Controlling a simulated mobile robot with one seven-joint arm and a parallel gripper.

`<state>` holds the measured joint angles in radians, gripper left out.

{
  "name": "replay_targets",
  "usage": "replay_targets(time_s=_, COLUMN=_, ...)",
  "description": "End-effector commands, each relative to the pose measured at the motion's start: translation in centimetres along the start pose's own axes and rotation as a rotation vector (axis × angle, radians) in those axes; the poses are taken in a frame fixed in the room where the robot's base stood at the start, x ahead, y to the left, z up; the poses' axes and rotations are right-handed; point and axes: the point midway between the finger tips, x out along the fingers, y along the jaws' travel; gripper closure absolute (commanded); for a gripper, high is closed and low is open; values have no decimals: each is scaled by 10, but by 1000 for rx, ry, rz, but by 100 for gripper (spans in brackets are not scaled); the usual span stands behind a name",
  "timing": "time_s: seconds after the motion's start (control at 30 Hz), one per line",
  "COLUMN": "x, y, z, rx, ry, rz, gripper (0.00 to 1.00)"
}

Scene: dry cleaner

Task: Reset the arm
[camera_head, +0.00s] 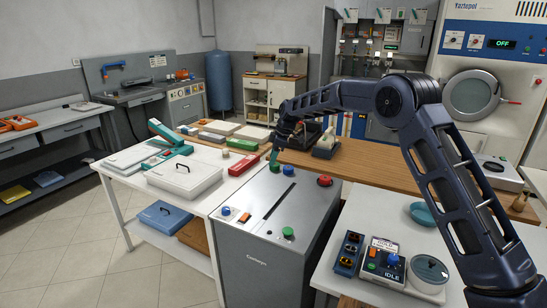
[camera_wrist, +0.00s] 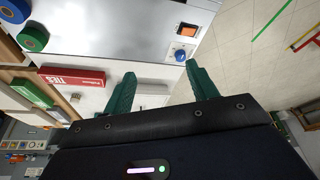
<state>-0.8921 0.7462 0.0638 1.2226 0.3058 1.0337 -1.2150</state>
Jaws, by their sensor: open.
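My dark blue arm reaches in from the right in the head view and bends at a high elbow. My gripper (camera_head: 274,158) hangs above the far end of a grey metal cabinet (camera_head: 262,252) with a dark slot in its top. In the wrist view the two green fingers of my gripper (camera_wrist: 158,82) are spread wide apart, with nothing between them. The cabinet top (camera_wrist: 110,28) shows past the fingertips, with an orange switch (camera_wrist: 187,29) and a blue knob (camera_wrist: 180,55).
A white lidded box (camera_head: 184,180) and a red box (camera_head: 243,165) lie on the left table. A wooden counter (camera_head: 370,168) runs behind. Floor at left is clear.

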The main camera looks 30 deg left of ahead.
Motion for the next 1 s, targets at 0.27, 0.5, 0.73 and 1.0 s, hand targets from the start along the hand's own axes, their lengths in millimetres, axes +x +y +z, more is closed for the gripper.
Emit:
replay_targets(time_s=0.27, x=0, y=0, z=0, rx=1, ry=0, rz=0, gripper=42)
replay_targets(time_s=0.5, x=-3, y=0, z=2, rx=4, ry=-1, rz=2, gripper=42)
replay_targets(time_s=0.73, x=-58, y=0, z=42, rx=103, ry=-11, rz=42, gripper=42)
replay_targets(time_s=1.0, x=-158, y=-23, z=126, rx=319, ry=-31, rz=120, gripper=42)
